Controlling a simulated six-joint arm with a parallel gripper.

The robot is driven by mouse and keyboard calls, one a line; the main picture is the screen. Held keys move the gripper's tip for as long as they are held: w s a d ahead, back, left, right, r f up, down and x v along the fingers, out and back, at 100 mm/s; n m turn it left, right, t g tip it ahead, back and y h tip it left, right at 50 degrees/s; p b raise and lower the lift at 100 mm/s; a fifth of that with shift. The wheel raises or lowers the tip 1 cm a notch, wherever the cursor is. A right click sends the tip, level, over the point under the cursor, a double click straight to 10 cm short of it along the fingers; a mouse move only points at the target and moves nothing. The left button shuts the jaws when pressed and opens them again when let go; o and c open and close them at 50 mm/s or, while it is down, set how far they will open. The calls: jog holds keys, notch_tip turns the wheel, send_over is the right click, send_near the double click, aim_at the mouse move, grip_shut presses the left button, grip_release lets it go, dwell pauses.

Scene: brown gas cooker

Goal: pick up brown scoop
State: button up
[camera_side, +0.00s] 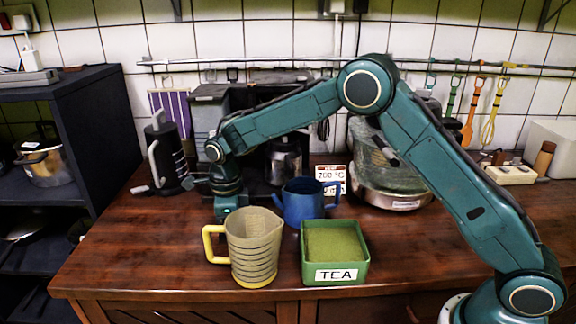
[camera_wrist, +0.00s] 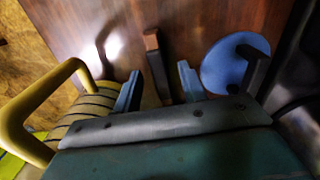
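A brown bar-shaped piece, which looks like the handle of the brown scoop (camera_wrist: 153,58), shows in the wrist view over the wooden counter. My gripper (camera_wrist: 158,88) is open. Its two blue-grey fingers stand on either side of the brown piece, with a gap visible on both sides. The lower end of the piece is hidden behind the gripper body. In the side view my gripper (camera_side: 230,204) points down behind the measuring jug, which hides its fingertips. I cannot make out the scoop there.
The clear striped measuring jug (camera_side: 254,250) with a yellow handle stands close in front of my gripper. A blue mug (camera_side: 303,205) is close on the right. A green TEA box (camera_side: 336,272) stands front right. A black kettle (camera_side: 166,155) is at left. The front-left counter is clear.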

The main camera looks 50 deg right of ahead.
grip_shut()
jog(key=shift+r, duration=0.1)
notch_tip(320, 180, up, 20)
dwell(0.8)
dwell(0.8)
